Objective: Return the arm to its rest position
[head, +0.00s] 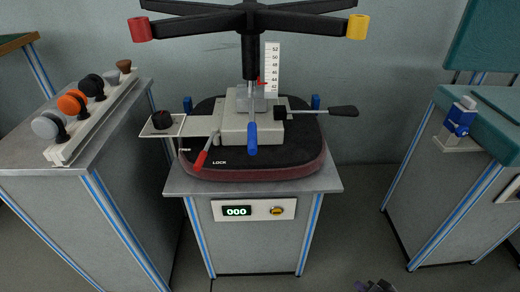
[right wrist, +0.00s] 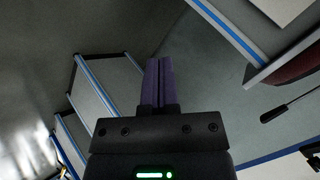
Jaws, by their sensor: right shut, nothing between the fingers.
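My right gripper (head: 378,286) shows only at the bottom edge of the head view, low in front of the gap between the centre and right benches. In the right wrist view its two purple fingers (right wrist: 158,82) lie together, shut and empty, with nothing touching them. My left gripper is in neither view. The chair mechanism (head: 252,118) stands on the centre bench (head: 330,182), clear of my gripper.
A left bench (head: 40,180) holds a rack of knobs (head: 72,104). A right bench (head: 440,195) carries a blue clamp-like part (head: 461,117). A counter (head: 237,212) on the centre bench reads 000. Open floor (head: 345,245) lies between the centre and right benches.

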